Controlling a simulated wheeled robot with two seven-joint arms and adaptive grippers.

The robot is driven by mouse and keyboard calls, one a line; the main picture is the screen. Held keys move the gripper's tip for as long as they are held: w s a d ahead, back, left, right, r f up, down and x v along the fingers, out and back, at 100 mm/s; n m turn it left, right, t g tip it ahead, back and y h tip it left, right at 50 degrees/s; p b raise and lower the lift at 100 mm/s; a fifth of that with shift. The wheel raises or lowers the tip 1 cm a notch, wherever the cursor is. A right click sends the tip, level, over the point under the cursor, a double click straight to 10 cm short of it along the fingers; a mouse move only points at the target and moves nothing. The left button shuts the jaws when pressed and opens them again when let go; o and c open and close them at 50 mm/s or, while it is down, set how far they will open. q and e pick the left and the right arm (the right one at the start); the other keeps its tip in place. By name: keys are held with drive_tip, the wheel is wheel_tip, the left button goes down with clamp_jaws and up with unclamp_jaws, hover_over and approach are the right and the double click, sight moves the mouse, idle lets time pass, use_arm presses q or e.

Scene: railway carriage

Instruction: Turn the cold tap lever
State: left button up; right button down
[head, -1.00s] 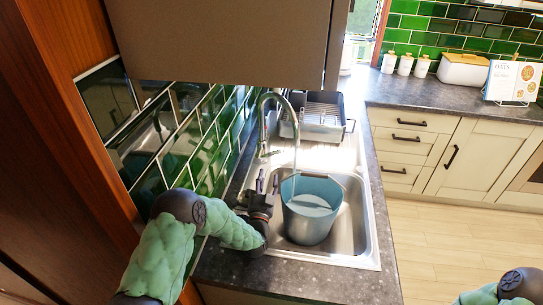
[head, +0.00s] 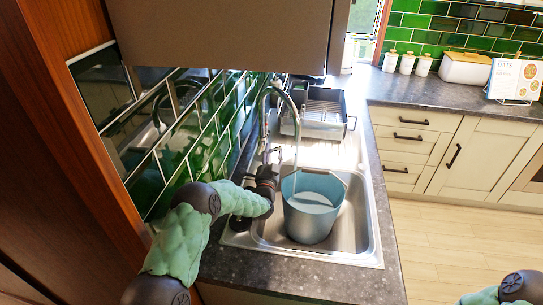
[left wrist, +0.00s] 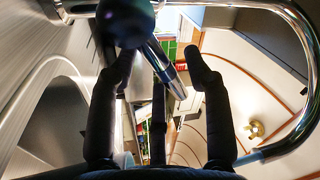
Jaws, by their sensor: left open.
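The tap (head: 263,120) stands at the left side of the sink, its tall spout arching over a blue bucket (head: 312,222). A thin pale stream runs from the spout into the bucket. My left gripper (head: 271,158) is at the base of the tap, its fingers pointing away from me. The spout (left wrist: 300,75) curves along the right. My right gripper is out of view.
The sink (head: 368,240) has a steel rim, with a dish rack (head: 325,110) behind it. A green tiled wall (head: 215,130) is close on the left, and a cupboard (head: 220,45) hangs above. Drawers (head: 405,150) stand to the right, beyond open floor.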

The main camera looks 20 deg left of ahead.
sight(259, 154)
use_arm(q)
drive_tip(key=shift+c, duration=0.3)
clamp_jaws()
drive_tip(key=shift+r+n, duration=0.1)
drive_tip(key=shift+n, duration=0.2)
drive_tip(key=n+b, duration=0.1)
drive_tip(key=r+n+y, duration=0.1)
drive_tip(key=shift+s+a+n+g+b, duration=0.15)
drive_tip(key=shift+a+n+g+b, duration=0.15)
drive_tip(key=shift+a+n+b, duration=0.1)
drive_tip(key=shift+s+a+r+n+g+y+b, duration=0.2)
drive_tip(key=shift+a+r+n+g+b, duration=0.3)
drive_tip(key=shift+n, duration=1.2)
drive_tip(key=shift+s+a+r+n+g+y+b, duration=0.2)
drive_tip(key=shift+a+n+b, duration=0.45)
drive_tip(key=shift+n, duration=1.05)
drive_tip(key=shift+s+a+r+n+g+y+b, duration=0.15)
drive_tip(key=shift+a+r+n+g+b, duration=0.4)
drive_tip(key=shift+n, duration=1.15)
drive_tip(key=shift+a+f, duration=0.15)
drive_tip(key=shift+f, duration=0.05)
